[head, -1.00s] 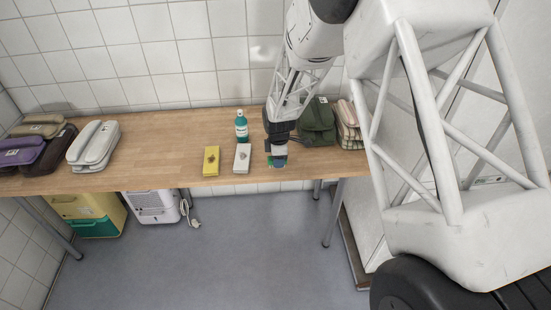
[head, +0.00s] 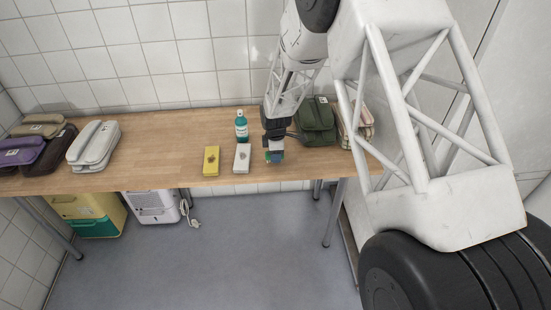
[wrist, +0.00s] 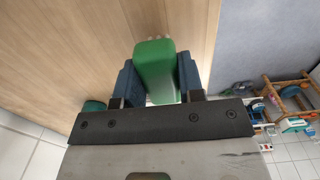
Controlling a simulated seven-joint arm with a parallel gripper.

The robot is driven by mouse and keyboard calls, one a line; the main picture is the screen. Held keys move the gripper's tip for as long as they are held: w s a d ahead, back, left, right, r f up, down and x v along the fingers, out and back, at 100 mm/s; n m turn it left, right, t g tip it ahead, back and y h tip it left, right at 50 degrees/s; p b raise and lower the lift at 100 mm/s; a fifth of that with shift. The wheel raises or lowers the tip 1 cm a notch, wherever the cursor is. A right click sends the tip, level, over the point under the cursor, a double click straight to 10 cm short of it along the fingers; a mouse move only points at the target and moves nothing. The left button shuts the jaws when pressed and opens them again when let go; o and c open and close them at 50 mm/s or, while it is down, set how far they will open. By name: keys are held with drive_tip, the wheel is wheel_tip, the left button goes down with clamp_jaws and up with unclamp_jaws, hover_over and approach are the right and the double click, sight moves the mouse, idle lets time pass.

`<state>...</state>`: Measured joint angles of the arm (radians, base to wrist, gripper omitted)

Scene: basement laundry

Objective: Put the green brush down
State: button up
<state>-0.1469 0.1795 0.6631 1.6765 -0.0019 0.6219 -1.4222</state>
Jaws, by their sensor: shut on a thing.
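The green brush (wrist: 155,72) is between the two blue jaw pads of my gripper (wrist: 158,85) in the wrist view. The gripper is shut on it. In the head view my gripper (head: 274,157) points down over the front part of the wooden table (head: 160,150), right of a white box. The wrist view has the wood surface beyond the brush. I cannot tell whether the brush touches the table.
A yellow box (head: 211,160) and a white box (head: 242,158) lie left of my gripper, with a teal bottle (head: 241,128) behind. A green bag (head: 317,124) and a checked bag (head: 361,120) are to the right. White, purple and brown cases fill the left end. The table's middle left is clear.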

drive_tip(key=shift+f, duration=1.05)
drive_tip(key=shift+f, duration=0.15)
drive_tip(key=o, duration=0.8)
wheel_tip(320, 180, up, 12)
drive_tip(key=shift+f, duration=0.1)
drive_tip(key=shift+r, duration=0.25)
